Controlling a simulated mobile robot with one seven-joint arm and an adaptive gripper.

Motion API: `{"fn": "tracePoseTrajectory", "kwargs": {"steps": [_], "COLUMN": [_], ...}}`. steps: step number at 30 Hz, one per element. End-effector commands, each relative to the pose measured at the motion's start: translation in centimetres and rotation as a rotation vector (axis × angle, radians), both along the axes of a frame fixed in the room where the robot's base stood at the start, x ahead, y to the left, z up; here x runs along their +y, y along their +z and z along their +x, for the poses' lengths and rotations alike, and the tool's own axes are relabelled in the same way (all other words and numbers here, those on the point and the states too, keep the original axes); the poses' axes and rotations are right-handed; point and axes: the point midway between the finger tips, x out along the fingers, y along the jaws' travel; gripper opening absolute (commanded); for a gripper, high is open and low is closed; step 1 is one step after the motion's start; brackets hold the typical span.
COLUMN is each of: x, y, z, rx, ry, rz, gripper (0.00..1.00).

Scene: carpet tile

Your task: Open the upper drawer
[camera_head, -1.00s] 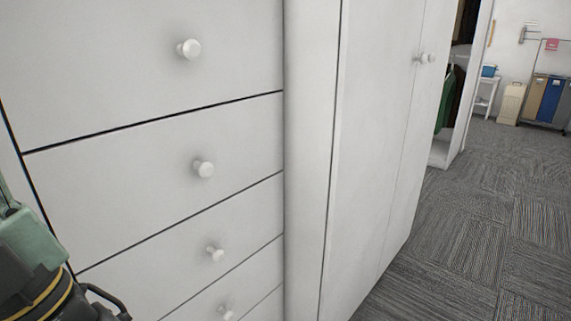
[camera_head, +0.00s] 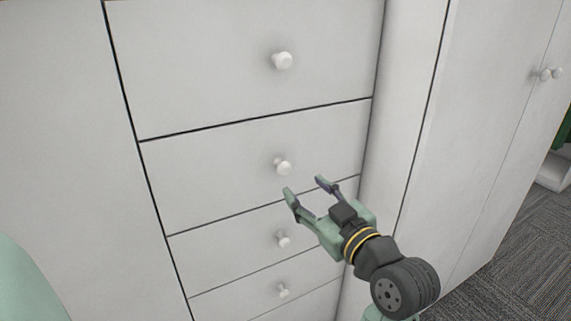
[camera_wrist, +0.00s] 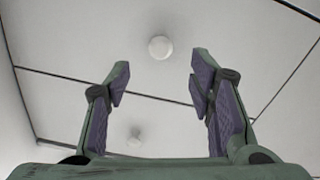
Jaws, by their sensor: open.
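The topmost drawer in the head view (camera_head: 200,65) is white and shut, with a round white knob (camera_head: 282,61). A second shut drawer (camera_head: 200,170) with its own knob (camera_head: 283,167) lies below it. My gripper (camera_head: 305,186) is open and empty, its fingers pointing up and left. It appears below and right of the second knob in the head view. In the wrist view, a knob (camera_wrist: 160,48) shows just beyond the gap between my fingertips (camera_wrist: 161,68), apart from them. I cannot tell which drawer that knob belongs to.
More shut drawers with knobs (camera_head: 283,239) lie lower down, partly behind my gripper. A white cabinet (camera_head: 490,130) with paired door knobs (camera_head: 551,74) stands to the right. Grey carpet (camera_head: 520,270) shows at the lower right.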

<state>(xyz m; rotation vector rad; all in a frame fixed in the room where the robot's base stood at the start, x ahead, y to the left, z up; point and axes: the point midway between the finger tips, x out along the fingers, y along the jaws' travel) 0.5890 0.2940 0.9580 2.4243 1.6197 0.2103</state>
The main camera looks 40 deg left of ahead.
Motion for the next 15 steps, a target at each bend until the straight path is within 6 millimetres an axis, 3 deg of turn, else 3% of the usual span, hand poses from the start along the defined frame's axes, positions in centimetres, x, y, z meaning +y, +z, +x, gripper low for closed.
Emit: {"fn": "tracePoseTrajectory", "kwargs": {"steps": [9, 15], "x": [5.5, 8.2], "y": [0.3, 0.2], "z": [2.1, 3.2], "rx": [0.0, -0.001], "ry": [0.004, 0.002], "rz": [-0.001, -0.001], "gripper": [0.49, 0.49]}}
